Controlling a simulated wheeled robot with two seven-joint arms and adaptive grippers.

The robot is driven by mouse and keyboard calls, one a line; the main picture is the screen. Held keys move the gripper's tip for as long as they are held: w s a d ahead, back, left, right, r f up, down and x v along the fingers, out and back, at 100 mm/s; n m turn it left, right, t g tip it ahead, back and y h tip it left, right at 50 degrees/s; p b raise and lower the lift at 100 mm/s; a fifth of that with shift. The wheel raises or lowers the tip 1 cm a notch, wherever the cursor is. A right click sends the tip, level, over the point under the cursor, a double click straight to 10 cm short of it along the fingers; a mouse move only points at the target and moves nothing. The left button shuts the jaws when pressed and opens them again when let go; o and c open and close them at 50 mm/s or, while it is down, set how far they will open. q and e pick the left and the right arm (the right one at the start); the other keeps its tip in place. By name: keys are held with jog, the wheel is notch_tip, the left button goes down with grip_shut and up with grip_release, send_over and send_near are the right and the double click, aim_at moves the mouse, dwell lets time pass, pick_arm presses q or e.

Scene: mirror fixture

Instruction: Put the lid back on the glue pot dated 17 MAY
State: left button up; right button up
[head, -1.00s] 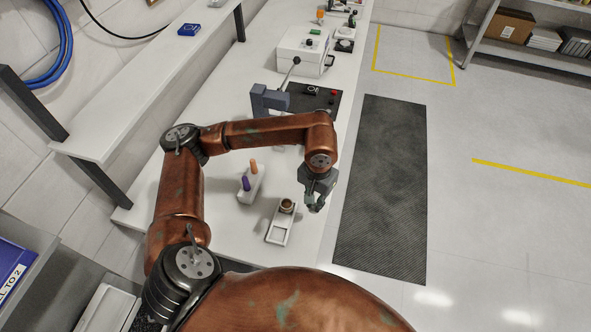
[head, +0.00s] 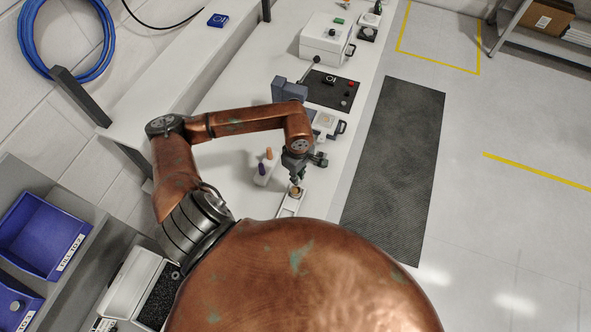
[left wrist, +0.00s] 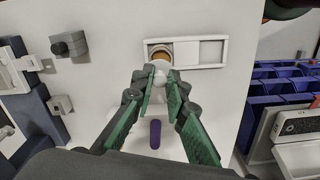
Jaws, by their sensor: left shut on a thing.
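My left gripper (head: 296,175) hangs just over the far end of a small white tray (head: 288,208) on the bench. It is shut on a small pale thing (left wrist: 160,67), probably the lid, mostly hidden by the fingers; the left wrist view shows my fingertips (left wrist: 158,78) closing on it. A round glue pot (head: 296,191) with a brown top sits in the tray. In the left wrist view the open-looking pot (left wrist: 181,54) lies just beyond the fingertips, its near edge partly covered. I cannot tell whether the pale thing touches it. No date is readable. My right gripper is out of view.
A white block with a purple handle (head: 262,169) and an orange handle (head: 269,154) stands left of the tray. A dark panel (head: 329,90) and a white box (head: 326,40) stand farther along the bench. Blue bins (head: 40,237) are at lower left.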

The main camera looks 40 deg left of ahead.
pick_arm(q)
jog(key=shift+s+a+r+n, duration=0.1)
jog(key=shift+s+a+n, duration=0.1)
jog(key=shift+n, duration=0.1)
jog(key=shift+f, duration=1)
jog(key=shift+f+b, duration=0.45)
jog(key=shift+f, duration=0.3)
jog(key=shift+f+b, duration=0.65)
jog(key=shift+f, duration=0.25)
jog(key=shift+f+b, duration=0.65)
jog(key=shift+b, duration=0.05)
jog(key=shift+w, duration=0.1)
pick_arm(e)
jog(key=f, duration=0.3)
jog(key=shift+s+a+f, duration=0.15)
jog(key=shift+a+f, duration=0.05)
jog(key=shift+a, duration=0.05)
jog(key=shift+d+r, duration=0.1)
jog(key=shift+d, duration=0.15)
pick_arm(q)
jog(key=shift+b, duration=0.3)
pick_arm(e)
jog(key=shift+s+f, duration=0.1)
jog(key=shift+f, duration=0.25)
